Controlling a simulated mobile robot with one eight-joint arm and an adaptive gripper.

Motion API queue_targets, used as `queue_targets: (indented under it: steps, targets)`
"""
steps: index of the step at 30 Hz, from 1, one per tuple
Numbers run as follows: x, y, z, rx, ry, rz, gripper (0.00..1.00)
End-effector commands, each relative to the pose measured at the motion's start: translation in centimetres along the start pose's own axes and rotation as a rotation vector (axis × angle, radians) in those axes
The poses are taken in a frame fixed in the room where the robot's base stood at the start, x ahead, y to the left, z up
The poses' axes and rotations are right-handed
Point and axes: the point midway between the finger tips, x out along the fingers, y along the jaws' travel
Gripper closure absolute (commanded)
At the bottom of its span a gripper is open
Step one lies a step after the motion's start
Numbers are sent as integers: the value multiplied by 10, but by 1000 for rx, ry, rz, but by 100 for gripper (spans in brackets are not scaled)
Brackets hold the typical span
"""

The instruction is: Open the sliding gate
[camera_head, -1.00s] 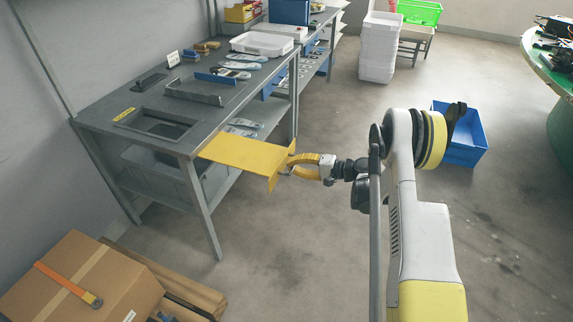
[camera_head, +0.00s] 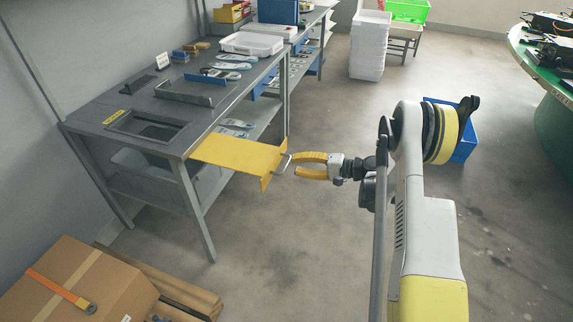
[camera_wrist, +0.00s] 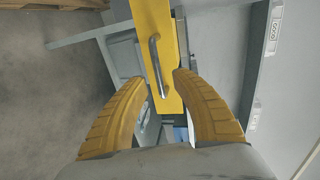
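The sliding gate is a flat yellow plate (camera_head: 237,153) with a bent-down front lip. It sticks out past the front edge of the grey workbench (camera_head: 185,150), beside a rectangular opening (camera_head: 147,128) in the bench top that is uncovered. A metal bar handle (camera_head: 283,166) is on the lip; in the wrist view the handle (camera_wrist: 155,65) lies just beyond my fingertips. My gripper (camera_head: 296,164) has yellow fingers and is open and empty, just right of the handle. In the wrist view my gripper (camera_wrist: 161,77) shows a clear gap between its tips.
A grey bin (camera_head: 150,170) stands under the opening. Insoles (camera_head: 233,66), a white tray (camera_head: 252,44) and a low bracket (camera_head: 190,92) are on the bench. A cardboard box (camera_head: 75,285) lies at the lower left. The floor around my arm is mostly clear.

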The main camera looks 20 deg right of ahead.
Motion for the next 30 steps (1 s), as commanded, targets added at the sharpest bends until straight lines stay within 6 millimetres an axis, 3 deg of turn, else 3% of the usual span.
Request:
queue_targets:
  steps: [3, 10, 30]
  targets:
    - [-28, 0, -1, 0, 3, 0, 68]
    - [-62, 0, 0, 1, 1, -1, 68]
    - [-65, -6, 1, -2, -2, 13, 68]
